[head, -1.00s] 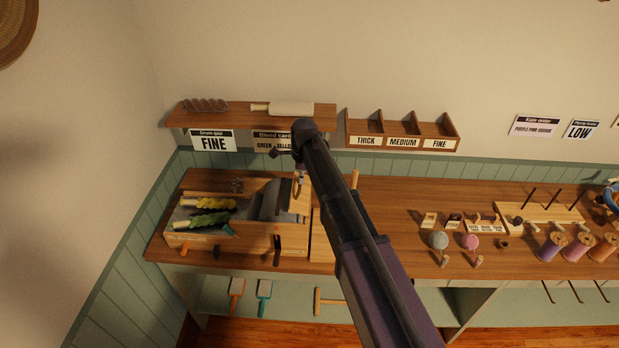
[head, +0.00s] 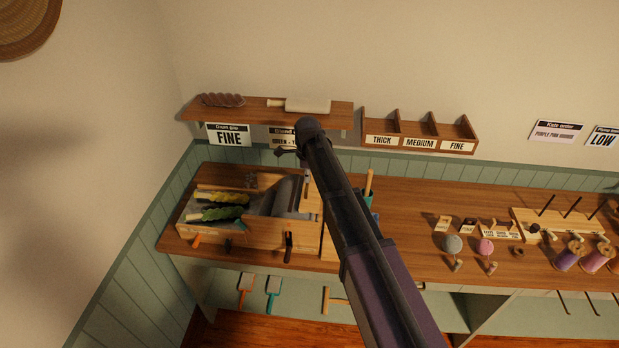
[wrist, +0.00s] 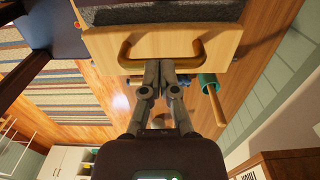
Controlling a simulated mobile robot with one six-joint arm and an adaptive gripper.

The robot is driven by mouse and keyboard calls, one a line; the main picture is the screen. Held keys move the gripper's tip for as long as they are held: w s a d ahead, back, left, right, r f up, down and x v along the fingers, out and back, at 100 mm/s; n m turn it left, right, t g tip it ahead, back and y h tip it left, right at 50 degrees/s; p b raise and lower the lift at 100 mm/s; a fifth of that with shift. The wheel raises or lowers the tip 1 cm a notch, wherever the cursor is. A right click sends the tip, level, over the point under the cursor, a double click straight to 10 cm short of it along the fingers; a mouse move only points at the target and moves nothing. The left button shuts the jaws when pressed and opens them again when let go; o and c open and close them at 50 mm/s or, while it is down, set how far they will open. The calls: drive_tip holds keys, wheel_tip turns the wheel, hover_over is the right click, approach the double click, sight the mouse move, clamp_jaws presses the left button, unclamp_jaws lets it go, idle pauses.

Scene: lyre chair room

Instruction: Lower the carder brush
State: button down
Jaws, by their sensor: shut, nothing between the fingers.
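In the wrist view a pale wooden board with dark grey bristly cloth, which looks like the carder brush (wrist: 105,46), spans the top and carries a brass-coloured handle (wrist: 125,50). My gripper (wrist: 158,68) is shut and empty, its fingertips at the board's edge by the handle's middle. Whether they touch the handle I cannot tell. In the head view the wooden carder (head: 262,236) stands on the left of the bench, with yellow fibre (head: 222,197) and green fibre (head: 222,213) at its left.
A wall shelf (head: 260,109) with a rolling-pin-like roller (head: 307,104) is above the carder. A teal cup (wrist: 208,82) is close right of my gripper in the wrist view. Balls (head: 453,243) and spools (head: 569,256) are on the bench (head: 440,205) at right.

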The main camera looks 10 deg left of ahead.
drive_tip(key=shift+d+r, duration=0.1)
drive_tip(key=d+r+p, duration=0.2)
drive_tip(key=r+p, duration=0.1)
drive_tip(key=shift+w+d+r, duration=0.1)
drive_tip(key=shift+r, duration=0.05)
wheel_tip(320, 180, up, 10)
drive_tip(key=p, duration=1)
hover_over(314, 191)
drive_tip(key=a, duration=0.1)
drive_tip(key=shift+w+a+f, duration=0.1)
drive_tip(key=shift+w+f, duration=0.05)
drive_tip(key=shift+f, duration=0.05)
idle(0.4)
drive_tip(key=s+d+f+n+b, duration=0.5)
drive_tip(key=s+d, duration=0.2)
drive_tip(key=d, duration=0.3)
drive_tip(key=s+d+f+n+b, duration=0.6)
drive_tip(key=s+d, duration=0.1)
drive_tip(key=d, duration=0.3)
drive_tip(key=s+d+f+n+b, duration=0.6)
drive_tip(key=s+d, duration=0.2)
drive_tip(key=d, duration=0.3)
drive_tip(key=shift+f, duration=0.25)
drive_tip(key=shift+d, duration=0.15)
